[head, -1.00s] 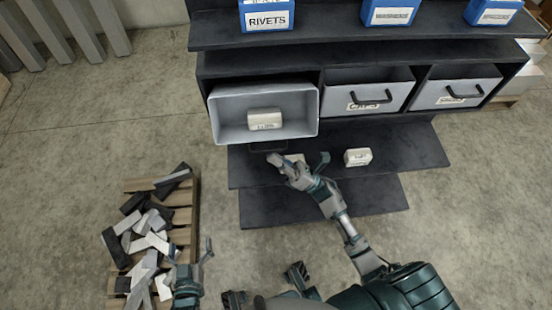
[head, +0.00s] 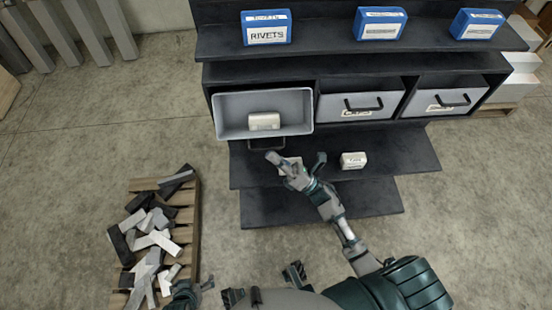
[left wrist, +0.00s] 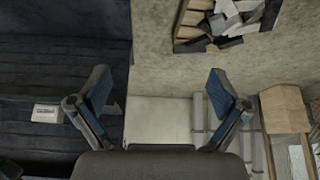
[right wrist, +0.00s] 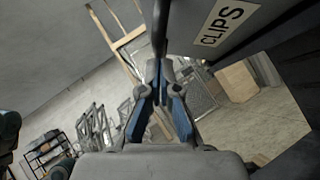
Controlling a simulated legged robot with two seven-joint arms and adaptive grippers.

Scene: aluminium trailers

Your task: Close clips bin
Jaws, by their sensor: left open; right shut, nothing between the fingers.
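The clips bin (head: 302,112) is the left bin of the dark rack. It is pulled out and tilted open, with a pale box (head: 264,121) inside. Its dark handle (head: 266,144) hangs at its front. In the right wrist view, its CLIPS label (right wrist: 222,23) shows at upper right. My right gripper (head: 273,157) is just below the handle in the head view. In the right wrist view its fingers (right wrist: 160,85) are shut close to a dark bar; contact is unclear. My left gripper (head: 193,292) is low at the left, open and empty, as the left wrist view (left wrist: 160,95) shows.
Two other bins (head: 360,105) (head: 444,102) to the right are shut. A small white box (head: 353,160) lies on the lower dark shelf (head: 400,165). Blue boxes (head: 266,28) stand on the top shelf. A pallet (head: 185,225) of metal pieces lies on the floor at left.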

